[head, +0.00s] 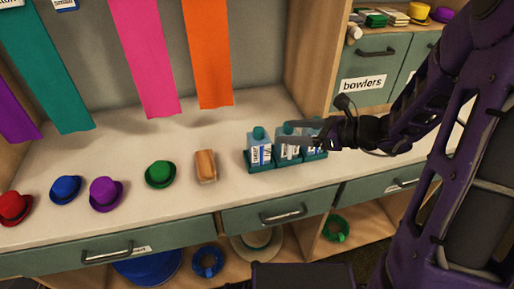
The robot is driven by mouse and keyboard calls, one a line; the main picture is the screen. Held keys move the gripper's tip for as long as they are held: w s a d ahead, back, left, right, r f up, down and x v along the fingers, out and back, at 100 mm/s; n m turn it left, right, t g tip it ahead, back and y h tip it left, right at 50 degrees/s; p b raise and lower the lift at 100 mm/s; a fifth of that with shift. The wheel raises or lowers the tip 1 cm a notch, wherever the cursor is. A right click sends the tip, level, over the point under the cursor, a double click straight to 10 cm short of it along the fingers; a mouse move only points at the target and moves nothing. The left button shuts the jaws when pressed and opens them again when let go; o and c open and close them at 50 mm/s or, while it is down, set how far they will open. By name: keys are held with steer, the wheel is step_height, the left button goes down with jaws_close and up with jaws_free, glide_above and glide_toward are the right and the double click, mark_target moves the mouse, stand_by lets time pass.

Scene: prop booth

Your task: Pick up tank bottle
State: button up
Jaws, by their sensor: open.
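A teal tray (277,165) on the white counter holds bottles with teal caps and white labels. The left bottle (258,149) stands upright and shows most fully. A middle bottle (287,151) and a right bottle (312,150) are partly covered by my gripper. The label print is too small to read surely, so I cannot tell which is the tank bottle. My gripper (275,133) is open, reaching in from the right with its fingers pointing left at the height of the bottle tops. I cannot tell whether a finger touches a bottle.
Left of the tray lie a tan brush-like block (205,166) and small green (160,174), purple (105,194), blue (66,189) and red (14,208) hats. Coloured cloths hang behind. A wooden divider (314,55) rises behind the tray. Drawers with handles (283,217) are below the counter.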

mark_target(254, 130)
steer(key=b+x, duration=0.1)
steer(key=x, duration=1.2)
steer(key=shift+w+a+b, duration=0.15)
steer(key=shift+a+b, duration=0.15)
steer(key=shift+b, duration=0.1)
jaws_close()
stand_by(0.7)
